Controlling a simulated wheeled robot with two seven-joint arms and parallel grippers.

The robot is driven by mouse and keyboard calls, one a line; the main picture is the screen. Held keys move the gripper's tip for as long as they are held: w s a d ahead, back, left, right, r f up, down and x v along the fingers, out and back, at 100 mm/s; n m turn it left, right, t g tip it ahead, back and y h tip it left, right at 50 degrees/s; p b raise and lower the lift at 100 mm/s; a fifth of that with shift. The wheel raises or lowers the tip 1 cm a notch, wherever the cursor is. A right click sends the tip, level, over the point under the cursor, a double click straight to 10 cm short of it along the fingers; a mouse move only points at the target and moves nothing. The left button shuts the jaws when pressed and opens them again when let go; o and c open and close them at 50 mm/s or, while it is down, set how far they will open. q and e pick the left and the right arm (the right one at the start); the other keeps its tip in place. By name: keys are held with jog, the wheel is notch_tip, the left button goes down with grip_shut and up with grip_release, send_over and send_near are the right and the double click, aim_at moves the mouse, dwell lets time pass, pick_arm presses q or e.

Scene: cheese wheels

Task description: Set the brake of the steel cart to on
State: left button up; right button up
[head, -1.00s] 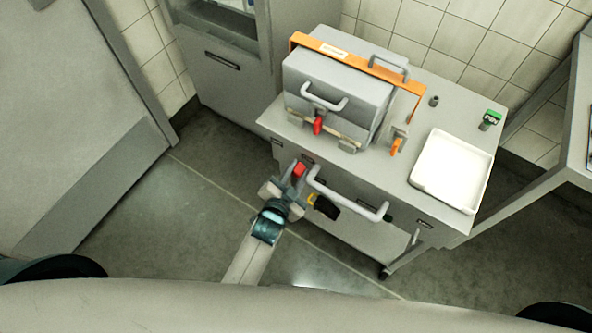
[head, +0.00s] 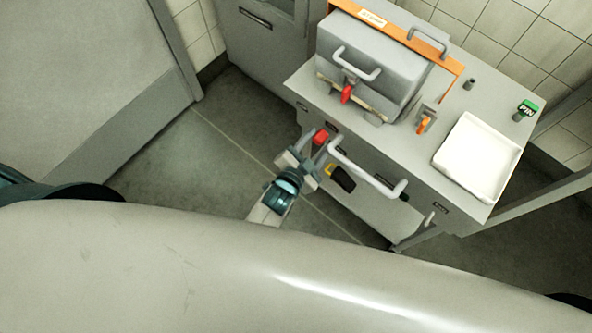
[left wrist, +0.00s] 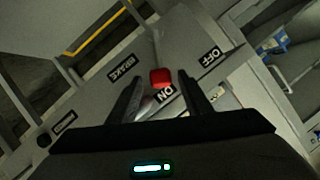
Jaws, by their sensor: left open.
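The steel cart (head: 298,84) stands ahead of me with a box-shaped machine on top. Its brake control has a red knob (head: 321,137) on the cart's front side, left of the push handle (head: 372,174). In the left wrist view the red knob (left wrist: 161,77) sits between a BRAKE label (left wrist: 125,68), an ON label (left wrist: 166,94) and an OFF label (left wrist: 208,57), closer to ON. My left gripper (head: 311,150) is open, its fingers (left wrist: 160,92) pointing at the knob, one to each side in the picture. Whether they touch it I cannot tell. My right gripper is not seen.
The machine (head: 368,60) on the cart has a red latch and an orange frame. A white tray (head: 478,157) and a green-labelled PIN post (head: 526,109) are on the cart's right. Open floor (head: 165,165) lies to the left.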

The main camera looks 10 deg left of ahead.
pick_arm(q)
jog(key=b+v, duration=0.2)
jog(key=v, duration=1.3)
jog(key=s+a+f+n+g+y, duration=0.1)
jog(key=s+a+f+g, duration=0.15)
jog(key=f, duration=0.75)
jog(key=s+a+f+n+g, duration=0.15)
jog(key=s+f, duration=0.25)
jog(key=f, duration=0.6)
jog(key=s+a+f+n+g+y, duration=0.15)
jog(key=s+f, duration=0.25)
jog(key=f, duration=0.7)
jog(key=s+a+f+n+g, duration=0.1)
jog(key=s+a+f+g, duration=0.2)
jog(key=s, duration=0.7)
jog(key=s+a+f+n+g+y, duration=0.1)
jog(key=s+a+f+g, duration=0.3)
jog(key=s+a+f, duration=0.4)
notch_tip(320, 180, down, 4)
jog(key=shift+s+n, duration=0.6)
jog(key=shift+s, duration=0.4)
